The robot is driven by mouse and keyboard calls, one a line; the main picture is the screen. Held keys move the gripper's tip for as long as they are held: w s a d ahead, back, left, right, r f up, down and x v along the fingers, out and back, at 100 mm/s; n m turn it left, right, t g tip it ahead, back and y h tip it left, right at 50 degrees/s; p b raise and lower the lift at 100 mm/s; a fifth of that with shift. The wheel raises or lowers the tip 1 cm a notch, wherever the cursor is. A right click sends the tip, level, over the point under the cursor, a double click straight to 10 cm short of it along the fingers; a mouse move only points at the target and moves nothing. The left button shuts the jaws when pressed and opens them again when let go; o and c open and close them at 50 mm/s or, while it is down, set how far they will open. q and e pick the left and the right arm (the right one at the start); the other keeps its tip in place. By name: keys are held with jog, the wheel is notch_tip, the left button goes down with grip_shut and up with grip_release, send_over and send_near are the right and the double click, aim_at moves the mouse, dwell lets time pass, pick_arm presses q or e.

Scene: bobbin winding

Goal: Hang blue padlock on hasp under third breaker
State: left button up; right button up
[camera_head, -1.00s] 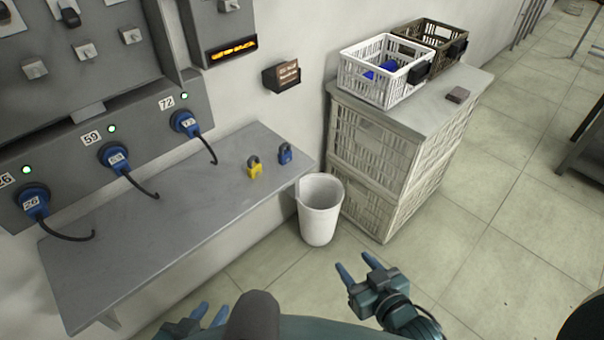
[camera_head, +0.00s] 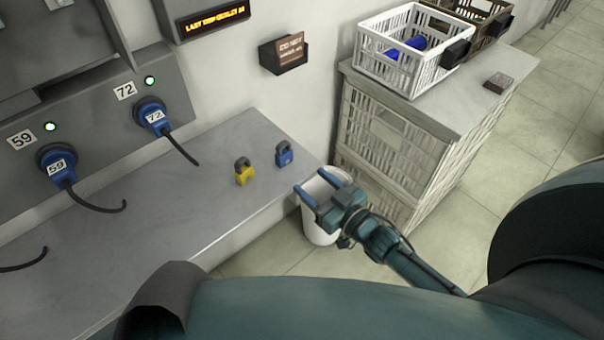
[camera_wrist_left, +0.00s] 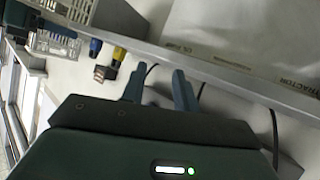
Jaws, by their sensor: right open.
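The blue padlock (camera_head: 284,154) stands upright on the grey bench near its right end, right of a yellow padlock (camera_head: 244,171). My right gripper (camera_head: 314,188) is open and empty, over the white bin, a little right of and nearer than the blue padlock, not touching it. My left gripper (camera_wrist_left: 158,88) shows only in the left wrist view, fingers apart with nothing seen between them. Small blue and yellow shapes show beyond it there. The breakers are out of the head view; only a small grey fitting (camera_head: 57,4) shows at its top edge, too cut off to identify.
The bench (camera_head: 240,214) is mostly clear. Blue plugs labelled 59 (camera_head: 57,167) and 72 (camera_head: 153,116) trail black cables over it. A white bin (camera_head: 312,228) stands beside crates topped by a white basket (camera_head: 390,66). A sign box (camera_head: 285,54) is on the wall.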

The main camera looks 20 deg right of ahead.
aim_at(287, 160)
pick_arm(q)
jog(key=shift+s+a+t+b, duration=0.4)
jog(key=shift+s+a+b, duration=0.35)
jog(key=shift+b, duration=0.75)
pick_arm(e)
jog(key=shift+x, duration=4.3)
pick_arm(q)
jog(key=shift+d, duration=0.1)
